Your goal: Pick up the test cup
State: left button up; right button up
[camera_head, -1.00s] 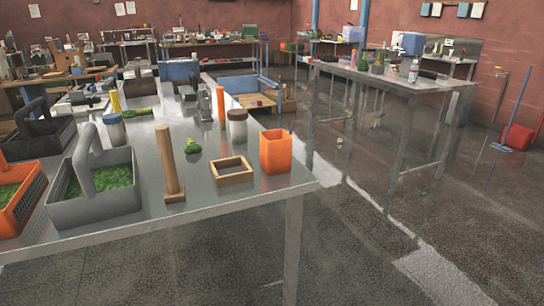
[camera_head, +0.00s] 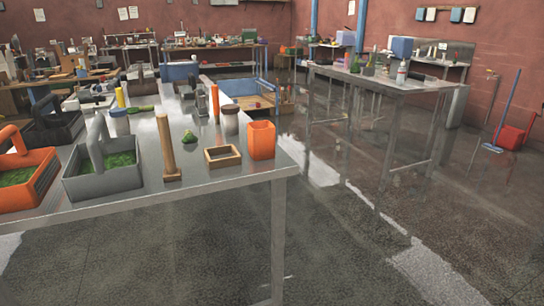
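An orange open-topped square cup (camera_head: 261,140) stands upright near the right corner of the near metal table (camera_head: 230,176). It is the most cup-like thing I see, but I cannot tell for sure that it is the test cup. A small wooden square frame (camera_head: 222,156) lies just left of it. A jar with a dark lid (camera_head: 230,123) stands behind it. Neither of my grippers is in view, and nothing touches the orange cup.
Another metal table (camera_head: 385,84) stands at the back right. The floor (camera_head: 360,240) in front is clear.

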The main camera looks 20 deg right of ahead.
aim_at(261, 134)
jog(key=u, duration=0.1)
jog(key=k, duration=0.6)
jog(key=z, duration=1.15)
jog(key=i, duration=0.95)
jog(key=u, duration=0.05)
